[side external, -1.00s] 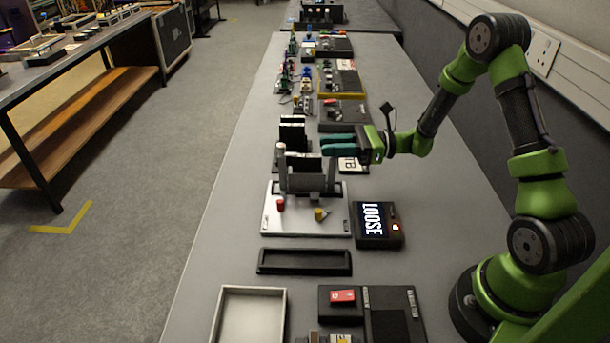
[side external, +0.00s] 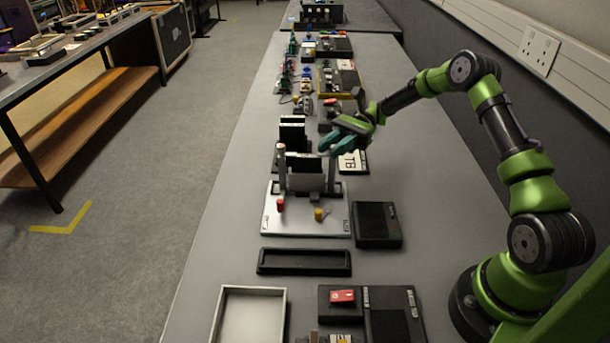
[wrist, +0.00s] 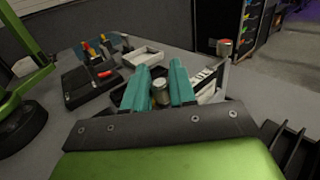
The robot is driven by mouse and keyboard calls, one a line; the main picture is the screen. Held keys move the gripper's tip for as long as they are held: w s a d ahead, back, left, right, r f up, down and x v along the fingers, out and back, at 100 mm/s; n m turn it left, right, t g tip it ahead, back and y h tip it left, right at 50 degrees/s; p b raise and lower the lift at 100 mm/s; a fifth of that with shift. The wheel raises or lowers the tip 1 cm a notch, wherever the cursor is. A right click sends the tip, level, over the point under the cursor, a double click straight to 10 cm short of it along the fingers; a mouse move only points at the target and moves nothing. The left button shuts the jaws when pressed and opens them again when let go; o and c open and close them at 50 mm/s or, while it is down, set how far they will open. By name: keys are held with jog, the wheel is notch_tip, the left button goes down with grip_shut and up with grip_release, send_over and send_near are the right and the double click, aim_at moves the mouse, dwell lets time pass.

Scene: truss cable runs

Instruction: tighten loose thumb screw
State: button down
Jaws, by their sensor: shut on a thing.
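A light fixture plate (side external: 300,226) carries two upright grey posts, with a dark block between them. The left post (side external: 282,165) stands taller in the picture than the right post (side external: 331,176). A red knob (side external: 281,204) and a yellow knob (side external: 318,214) sit on the plate's near part. My gripper (side external: 326,147) is tilted down near the top of the right post. In the wrist view, a grey cylindrical thumb screw (wrist: 160,92) sits between my teal fingers, which are shut on it. The side view does not show the contact clearly. The display box (side external: 376,224) has a dark screen.
A black empty tray (side external: 304,262) lies in front of the plate. A pale open tray (side external: 224,318) and a black unit with a red switch (side external: 343,296) are nearer the camera. More devices line the bench behind. The bench's left strip is clear (side external: 225,215).

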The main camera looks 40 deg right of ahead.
jog(key=shift+n+g, duration=0.4)
jog(key=shift+g, duration=0.2)
jog(key=c, duration=1)
grip_release()
jog(key=shift+c, duration=0.2)
jog(key=w+d, duration=0.2)
jog(key=d, duration=0.9)
jog(key=shift+w+d, duration=0.15)
jog(key=shift+d, duration=0.25)
jog(key=shift+a, duration=0.1)
